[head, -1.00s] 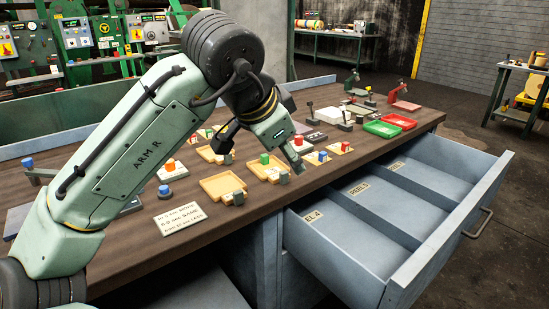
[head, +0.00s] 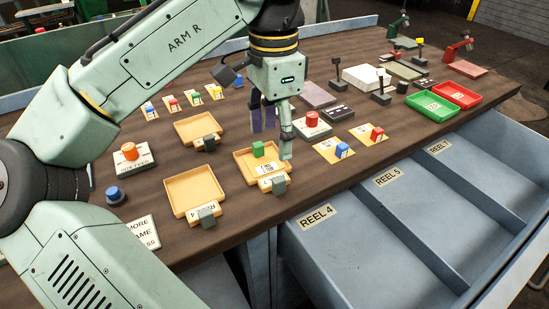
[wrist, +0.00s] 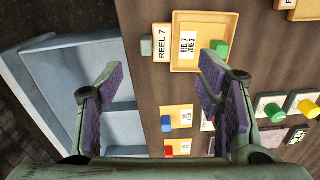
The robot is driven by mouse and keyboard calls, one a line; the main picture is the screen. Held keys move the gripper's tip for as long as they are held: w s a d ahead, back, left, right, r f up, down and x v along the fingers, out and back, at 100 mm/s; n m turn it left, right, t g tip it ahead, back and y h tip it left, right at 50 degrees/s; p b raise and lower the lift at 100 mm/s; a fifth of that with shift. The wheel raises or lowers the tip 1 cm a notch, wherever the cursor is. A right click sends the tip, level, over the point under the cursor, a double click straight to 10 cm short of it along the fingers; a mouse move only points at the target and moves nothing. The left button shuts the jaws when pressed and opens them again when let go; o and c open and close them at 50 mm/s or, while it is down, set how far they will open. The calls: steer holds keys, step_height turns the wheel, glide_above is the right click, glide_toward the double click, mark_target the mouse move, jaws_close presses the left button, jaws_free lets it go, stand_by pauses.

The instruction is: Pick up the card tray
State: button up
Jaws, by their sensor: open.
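The card tray (head: 246,169) is a shallow tan tray on the brown worktop in the head view. It holds a green block (head: 258,149) and a printed card (head: 267,169), with a small label and a grey tab on its front edge. In the wrist view the tray (wrist: 176,62) is at the top, its card reading REEL 7 ZONE 3 and its front label reading REEL 7. My gripper (head: 275,130) is open and above the worktop, with one finger overlapping the tray's right side in the head view. The wrist view shows its purple-padded fingers (wrist: 158,98) wide apart, with nothing between them.
Two similar empty trays (head: 172,199) (head: 181,137) lie to the left. Small cards with blue and red blocks (head: 343,151) (head: 377,134) lie right. An open drawer (head: 400,215) with labelled compartments juts out in front. Green and red trays (head: 432,107) (head: 458,95) sit further right.

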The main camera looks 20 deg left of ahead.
mark_target(276, 174)
steer(key=f, duration=0.4)
steer(key=shift+s, duration=0.2)
steer(key=shift+d+f+p, duration=0.15)
steer(key=shift+f+p, duration=0.05)
steer(key=shift+f, duration=1.25)
steer(key=shift+d+f+p, duration=0.1)
steer(key=shift+f+p, duration=0.1)
steer(key=shift+f, duration=1.25)
steer(key=shift+w, duration=0.1)
steer(key=shift+c, duration=0.5)
steer(key=c, duration=1.1)
